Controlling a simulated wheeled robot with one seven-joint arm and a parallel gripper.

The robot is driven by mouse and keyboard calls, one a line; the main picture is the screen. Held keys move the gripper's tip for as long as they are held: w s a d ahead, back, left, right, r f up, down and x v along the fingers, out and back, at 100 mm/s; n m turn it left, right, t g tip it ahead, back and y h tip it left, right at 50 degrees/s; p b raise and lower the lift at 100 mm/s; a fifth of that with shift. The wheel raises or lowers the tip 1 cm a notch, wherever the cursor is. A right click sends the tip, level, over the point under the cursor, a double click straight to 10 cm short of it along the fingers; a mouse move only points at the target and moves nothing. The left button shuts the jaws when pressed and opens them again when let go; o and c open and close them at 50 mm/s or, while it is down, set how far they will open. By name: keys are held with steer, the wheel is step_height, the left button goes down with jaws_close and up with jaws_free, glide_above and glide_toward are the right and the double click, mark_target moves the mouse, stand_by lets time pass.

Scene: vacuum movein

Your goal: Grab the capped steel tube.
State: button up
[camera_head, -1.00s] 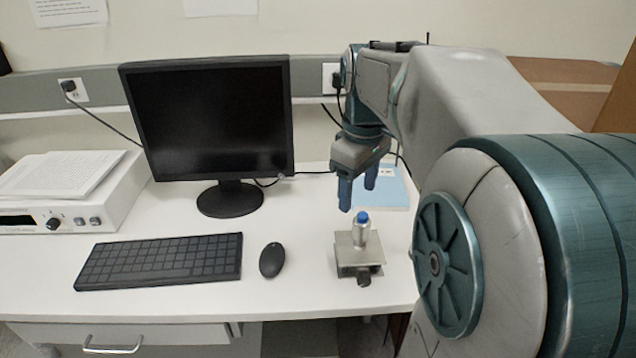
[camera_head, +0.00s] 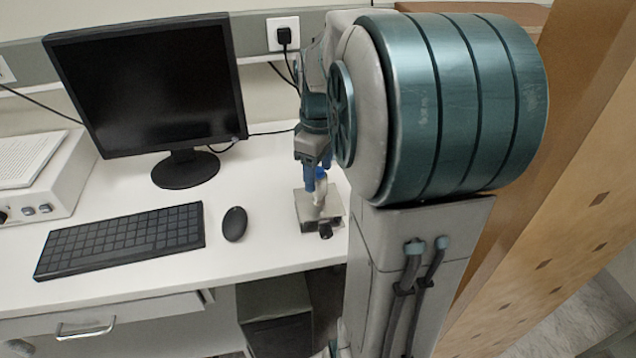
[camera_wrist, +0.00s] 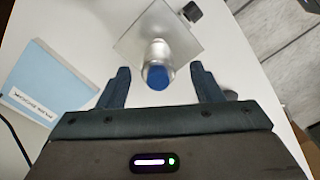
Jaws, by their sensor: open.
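The capped steel tube (camera_head: 320,189) stands upright on a small metal stand (camera_head: 304,207) near the front edge of the white desk. Its blue cap shows at its top. In the wrist view the tube (camera_wrist: 157,52) has its blue cap towards me, and it stands on the square metal plate (camera_wrist: 188,38). My gripper (camera_head: 318,184) is over the tube, with its fingers pointing down and partly hiding it. In the wrist view my gripper (camera_wrist: 160,76) is open, one finger to each side of the tube, with gaps on both sides. I cannot tell how far down the fingers reach.
A black mouse (camera_head: 234,224) and a keyboard (camera_head: 120,240) lie left of the stand. A monitor (camera_head: 150,85) stands behind them. A light blue booklet (camera_wrist: 48,80) lies on the desk in the wrist view. My arm hides the desk's right side.

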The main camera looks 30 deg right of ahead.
steer(key=shift+f, duration=1.5)
steer(key=shift+w, duration=0.1)
steer(key=c, duration=1.2)
steer(key=shift+o, duration=0.2)
steer(key=shift+r, duration=0.15)
